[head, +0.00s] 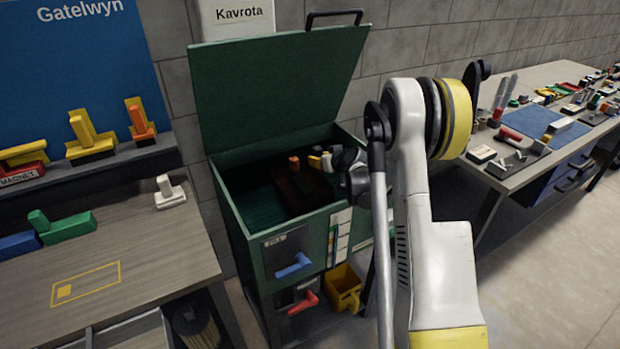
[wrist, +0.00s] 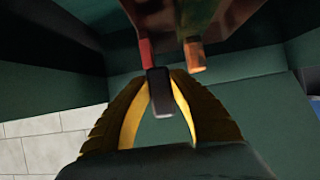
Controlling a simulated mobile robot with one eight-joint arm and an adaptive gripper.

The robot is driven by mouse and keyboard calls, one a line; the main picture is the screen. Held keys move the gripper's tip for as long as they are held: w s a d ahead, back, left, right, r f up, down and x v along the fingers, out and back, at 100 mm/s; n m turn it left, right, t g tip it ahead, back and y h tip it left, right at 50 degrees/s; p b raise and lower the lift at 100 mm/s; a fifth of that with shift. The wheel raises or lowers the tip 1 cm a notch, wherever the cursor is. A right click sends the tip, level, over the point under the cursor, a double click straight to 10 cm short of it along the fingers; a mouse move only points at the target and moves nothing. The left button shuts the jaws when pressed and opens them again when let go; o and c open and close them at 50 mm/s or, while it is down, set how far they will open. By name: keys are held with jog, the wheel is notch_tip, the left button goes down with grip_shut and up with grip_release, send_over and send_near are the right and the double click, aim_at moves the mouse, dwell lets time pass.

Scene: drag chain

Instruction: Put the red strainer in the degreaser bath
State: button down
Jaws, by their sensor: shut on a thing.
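The green degreaser bath (head: 348,215) stands in the middle of the head view with its lid raised; its inside is dark. My gripper (head: 318,161) is over the bath opening, near its right side. In the wrist view its yellow fingers (wrist: 160,98) are shut on a dark grip (wrist: 159,92) with a red stem (wrist: 145,47), which appears to be the red strainer's handle. The strainer's bowl cannot be made out clearly. An orange-ended piece (wrist: 195,54) is just right of the grip; an orange piece also shows in the bath in the head view (head: 294,162).
The open lid (head: 275,85) rises behind the bath. Blue (head: 294,266) and red (head: 303,303) handles stick out from its front, with a yellow bin (head: 343,288) below. Benches stand left (head: 150,262) and right (head: 505,172), carrying assorted parts.

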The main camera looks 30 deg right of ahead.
jog(key=w+f, duration=0.1)
jog(key=w+a+f+b, duration=0.1)
jog(key=w, duration=0.1)
jog(key=shift+w+f, duration=0.1)
jog(key=shift+w, duration=0.1)
jog(key=shift+a+f, duration=0.1)
jog(key=shift+f, duration=0.05)
notch_tip(320, 180, down, 4)
jog(key=shift+r+b, duration=0.1)
jog(key=shift+b, duration=1.05)
jog(key=shift+r, duration=0.1)
jog(key=c, duration=1.3)
grip_release()
jog(key=shift+o, duration=0.2)
